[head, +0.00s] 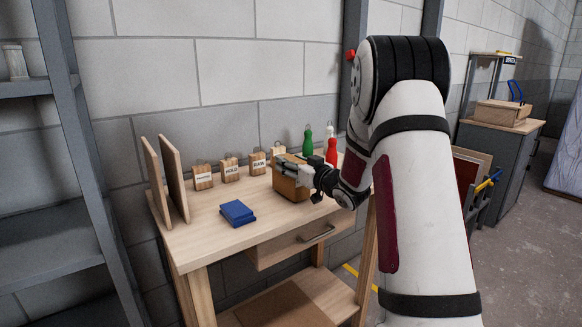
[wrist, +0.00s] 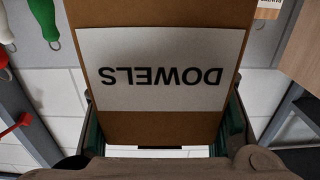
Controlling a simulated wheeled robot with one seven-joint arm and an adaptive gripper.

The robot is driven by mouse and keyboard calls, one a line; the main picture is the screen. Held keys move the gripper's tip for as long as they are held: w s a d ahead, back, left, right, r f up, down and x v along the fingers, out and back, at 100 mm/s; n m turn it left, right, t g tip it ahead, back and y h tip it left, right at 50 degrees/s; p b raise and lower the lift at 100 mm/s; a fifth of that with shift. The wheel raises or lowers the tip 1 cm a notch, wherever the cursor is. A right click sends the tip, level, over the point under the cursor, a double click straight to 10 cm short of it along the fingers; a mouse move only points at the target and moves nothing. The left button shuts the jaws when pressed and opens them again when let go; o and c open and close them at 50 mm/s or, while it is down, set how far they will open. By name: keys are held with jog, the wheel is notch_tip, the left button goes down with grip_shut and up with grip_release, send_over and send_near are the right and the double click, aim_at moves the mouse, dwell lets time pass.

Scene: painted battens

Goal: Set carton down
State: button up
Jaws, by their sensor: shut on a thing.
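A brown carton (head: 291,188) is over the right part of the wooden workbench (head: 225,238); I cannot tell whether its base touches the top. In the wrist view the carton (wrist: 160,126) fills the middle, and its white label reads DOWELS upside down. My gripper (head: 308,178) is shut on the carton, with a finger on either side of it in the wrist view (wrist: 163,112). The gripper and arm hide part of the carton's right side in the head view.
Wooden blocks labelled HOLD (head: 230,170) and RAW (head: 258,164) stand along the back with others. Green (head: 308,142) and red (head: 331,152) bottles stand behind the carton. A blue item (head: 237,212) lies at the front; upright boards (head: 172,180) stand left. Bare benchtop surrounds the blue item.

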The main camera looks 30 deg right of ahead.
jog(key=shift+f, duration=0.2)
jog(key=shift+f, duration=0.15)
jog(key=o, duration=1.5)
